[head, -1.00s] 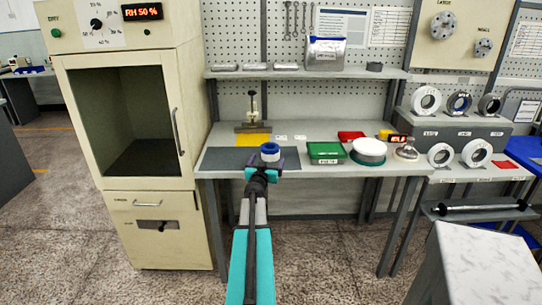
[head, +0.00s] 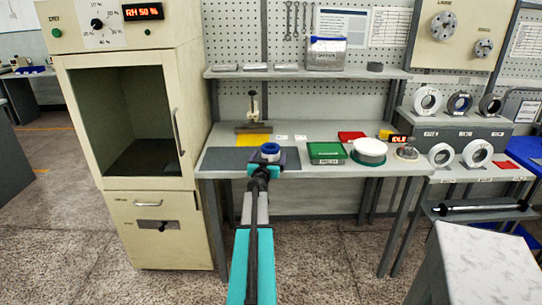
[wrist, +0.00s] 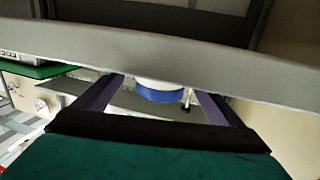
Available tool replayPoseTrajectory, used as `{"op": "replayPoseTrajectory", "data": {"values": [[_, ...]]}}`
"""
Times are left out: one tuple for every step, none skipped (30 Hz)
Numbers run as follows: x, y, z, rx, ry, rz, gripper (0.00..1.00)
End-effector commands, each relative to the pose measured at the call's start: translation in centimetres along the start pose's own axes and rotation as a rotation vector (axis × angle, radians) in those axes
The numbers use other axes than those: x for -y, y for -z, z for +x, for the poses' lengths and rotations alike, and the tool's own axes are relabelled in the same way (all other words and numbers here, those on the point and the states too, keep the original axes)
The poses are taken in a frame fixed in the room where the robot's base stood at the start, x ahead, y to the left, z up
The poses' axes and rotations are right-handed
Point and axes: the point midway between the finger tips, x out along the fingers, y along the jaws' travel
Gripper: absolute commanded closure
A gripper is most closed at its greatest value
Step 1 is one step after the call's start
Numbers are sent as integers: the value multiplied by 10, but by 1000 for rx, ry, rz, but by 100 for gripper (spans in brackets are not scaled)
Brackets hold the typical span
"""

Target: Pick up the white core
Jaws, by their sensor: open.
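A small round piece, white with a blue band (head: 270,148), stands at the front edge of the workbench; I take it for the white core. In the wrist view it (wrist: 160,91) shows between and beyond the two purple fingers, its white part against the grey bench edge. My gripper (head: 270,163) is at the front edge of the bench, right at this piece, with its arm reaching in from below. In the wrist view my gripper (wrist: 158,88) is open, a finger on each side of the piece. I cannot tell whether either finger touches it.
A dark grey mat (head: 226,160) lies left of the piece. A green box (head: 326,153) and a white round piece on a green base (head: 369,150) stand to its right. A clamp-like stand (head: 253,115) is behind. A tall cabinet (head: 190,95) rises at the left.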

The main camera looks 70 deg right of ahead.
Motion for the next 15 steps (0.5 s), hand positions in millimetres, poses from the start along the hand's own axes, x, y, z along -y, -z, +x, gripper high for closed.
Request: {"op": "replayPoseTrajectory", "data": {"values": [[0, 0, 5, 0, 0, 0, 10], [0, 0, 7, 0, 0, 0, 10], [0, -1, 10, 0, 0, 0, 10], [0, -1, 13, 0, -1, 0, 10], [1, -1, 15, 0, -1, 0, 10], [1, -1, 19, 0, -1, 0, 10], [1, -1, 21, 0, -1, 0, 10], [1, -1, 24, 0, -1, 0, 10], [1, -1, 27, 0, -1, 1, 10], [1, -2, 30, 0, -1, 1, 10], [1, -1, 32, 0, -1, 1, 10], [1, -1, 35, 0, -1, 1, 10], [1, -1, 38, 0, -1, 1, 10], [1, -1, 40, 0, -1, 1, 10], [1, -1, 42, 0, -1, 1, 10]]}}
